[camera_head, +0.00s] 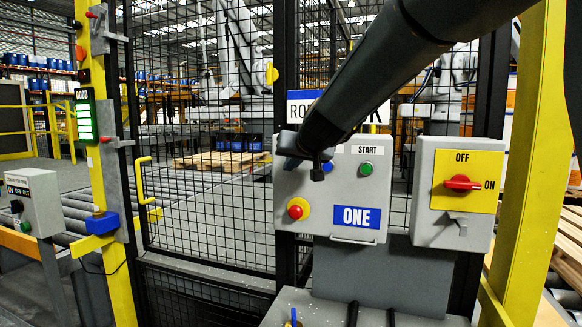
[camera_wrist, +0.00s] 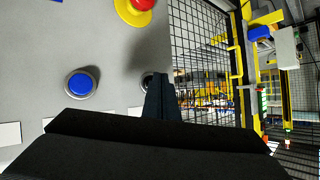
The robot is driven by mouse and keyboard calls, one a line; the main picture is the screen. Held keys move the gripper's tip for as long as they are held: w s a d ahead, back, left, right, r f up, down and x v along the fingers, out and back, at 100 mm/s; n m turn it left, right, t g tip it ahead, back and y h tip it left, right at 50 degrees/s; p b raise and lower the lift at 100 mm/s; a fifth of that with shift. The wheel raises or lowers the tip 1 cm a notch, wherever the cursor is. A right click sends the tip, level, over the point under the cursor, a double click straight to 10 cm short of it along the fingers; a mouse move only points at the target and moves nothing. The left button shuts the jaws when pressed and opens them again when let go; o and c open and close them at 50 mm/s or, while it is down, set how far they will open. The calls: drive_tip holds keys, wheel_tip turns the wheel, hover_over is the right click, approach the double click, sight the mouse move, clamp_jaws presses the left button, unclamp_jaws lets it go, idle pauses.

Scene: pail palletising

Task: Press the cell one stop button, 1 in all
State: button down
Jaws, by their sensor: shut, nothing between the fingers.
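The cell one control panel (camera_head: 340,228) is a grey box with a blue "ONE" label (camera_head: 357,217). Its red mushroom button on a yellow collar (camera_head: 298,210) sits at the lower left; it also shows at the top edge of the wrist view (camera_wrist: 138,8), partly cut off. My gripper (camera_head: 317,172) is shut and empty in front of the panel's upper part, above the red button and apart from it. In the wrist view its dark fingers (camera_wrist: 161,97) partly cover a ringed round fitting. A blue button (camera_head: 328,168) and a green START button (camera_head: 366,169) are at the upper right.
A grey box with a red rotary OFF/ON switch (camera_head: 462,183) hangs right of the panel. A black mesh fence (camera_head: 210,215) stands behind and left, with a yellow handle (camera_head: 146,181). Yellow posts (camera_head: 527,170) stand on both sides. A grey ledge lies below the panel.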

idle(0.5)
drive_tip(key=shift+s+a, duration=0.3)
drive_tip(key=shift+s, duration=0.5)
drive_tip(key=shift+s+a+p, duration=0.3)
drive_tip(key=shift+s+p, duration=0.05)
drive_tip(key=shift+s, duration=0.45)
drive_tip(key=shift+s+a+p, duration=0.25)
drive_tip(key=shift+s+p, duration=0.15)
drive_tip(key=shift+s, duration=0.35)
drive_tip(key=shift+s+a+p, duration=0.3)
drive_tip(key=shift+s+p, duration=0.05)
drive_tip(key=shift+s, duration=0.45)
